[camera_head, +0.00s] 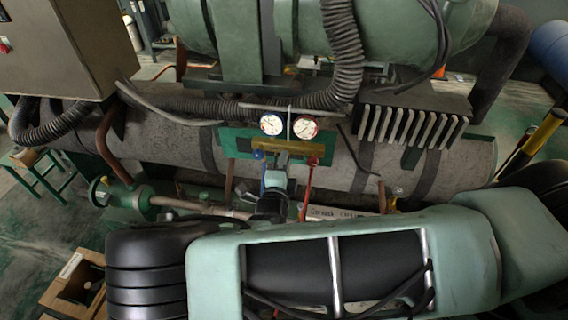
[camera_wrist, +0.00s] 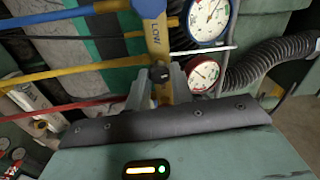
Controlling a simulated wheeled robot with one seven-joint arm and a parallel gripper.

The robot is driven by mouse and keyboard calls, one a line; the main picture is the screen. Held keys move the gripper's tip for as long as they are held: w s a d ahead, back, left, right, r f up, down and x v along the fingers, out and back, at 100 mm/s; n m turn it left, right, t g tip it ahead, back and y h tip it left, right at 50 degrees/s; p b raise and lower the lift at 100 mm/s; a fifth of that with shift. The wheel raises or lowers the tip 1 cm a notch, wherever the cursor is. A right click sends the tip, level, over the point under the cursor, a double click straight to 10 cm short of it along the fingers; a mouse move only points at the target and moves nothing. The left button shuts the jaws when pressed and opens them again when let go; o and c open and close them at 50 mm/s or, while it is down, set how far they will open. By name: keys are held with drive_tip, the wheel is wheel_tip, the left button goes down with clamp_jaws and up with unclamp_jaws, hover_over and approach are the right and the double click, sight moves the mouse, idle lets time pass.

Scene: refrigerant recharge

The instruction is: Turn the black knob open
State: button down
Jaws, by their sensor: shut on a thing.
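The black knob (camera_wrist: 160,74) shows in the wrist view on the front of the brass manifold (camera_wrist: 157,40), below the "LOW" lettering. My gripper (camera_wrist: 156,88) has a finger on each side of it and is shut on it. In the head view my gripper (camera_head: 275,178) reaches the brass manifold (camera_head: 300,148) under the two gauges, and it hides the knob there. The knob's turn angle cannot be told.
Two round gauges, one blue-rimmed (camera_wrist: 207,18) and one red-rimmed (camera_wrist: 203,73), sit beside the knob. Yellow, blue and red hoses (camera_wrist: 70,106) run left from the manifold. A ribbed black hose (camera_head: 343,45) hangs above, and a finned block (camera_head: 415,122) stands right.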

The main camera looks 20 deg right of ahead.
drive_tip(key=shift+a+n, duration=0.1)
drive_tip(key=shift+n, duration=0.4)
drive_tip(key=c, duration=1.2)
unclamp_jaws()
drive_tip(key=b+v, duration=0.6)
drive_tip(key=v, duration=1.1)
drive_tip(key=shift+s+b, duration=0.2)
drive_tip(key=shift+b, duration=0.1)
